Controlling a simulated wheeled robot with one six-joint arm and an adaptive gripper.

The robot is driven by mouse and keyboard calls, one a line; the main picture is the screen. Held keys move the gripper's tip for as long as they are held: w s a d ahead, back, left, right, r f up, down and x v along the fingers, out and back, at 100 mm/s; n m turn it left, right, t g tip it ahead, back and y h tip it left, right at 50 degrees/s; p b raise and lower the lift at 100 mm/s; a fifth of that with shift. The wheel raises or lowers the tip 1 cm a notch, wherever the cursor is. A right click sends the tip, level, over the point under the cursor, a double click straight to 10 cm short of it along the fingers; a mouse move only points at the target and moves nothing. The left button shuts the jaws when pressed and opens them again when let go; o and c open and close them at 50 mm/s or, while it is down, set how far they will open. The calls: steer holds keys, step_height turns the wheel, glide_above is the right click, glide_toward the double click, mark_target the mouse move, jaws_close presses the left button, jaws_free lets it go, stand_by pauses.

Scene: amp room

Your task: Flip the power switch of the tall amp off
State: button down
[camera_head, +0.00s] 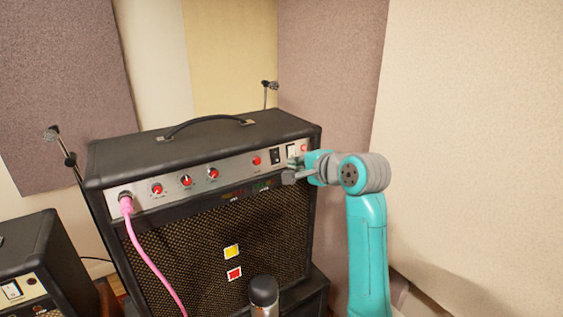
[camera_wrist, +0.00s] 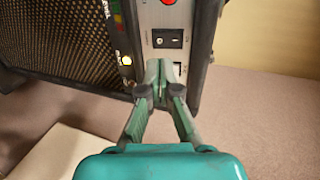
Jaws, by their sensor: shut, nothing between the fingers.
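The tall amp (camera_head: 215,210) is a black cabinet with a woven grille and a silver control panel; its panel end also shows in the wrist view (camera_wrist: 145,15). A dark rocker switch (camera_head: 275,156) sits right of the red knobs, and it shows whole in the wrist view (camera_wrist: 168,38). A second, pale switch (camera_head: 292,151) is beside it; in the wrist view (camera_wrist: 177,69) my fingertips partly cover it. My gripper (camera_head: 290,171) is shut and empty at the panel's right end, its tips (camera_wrist: 158,66) close over the panel. I cannot tell whether they touch.
A pink cable (camera_head: 150,257) plugs into the panel's left end. A smaller amp (camera_head: 30,265) stands at lower left. A dark-capped cylinder (camera_head: 264,292) is in front of the tall amp. Microphone stands (camera_head: 69,160) rise behind. A padded wall (camera_head: 465,130) is close on the right.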

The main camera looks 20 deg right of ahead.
mark_target(276, 159)
steer(key=x, duration=0.7)
steer(key=shift+w+a+f, duration=0.15)
steer(key=shift+w+f, duration=0.05)
steer(key=shift+w, duration=0.1)
steer(key=shift+s, duration=0.1)
steer(key=shift+r, duration=0.25)
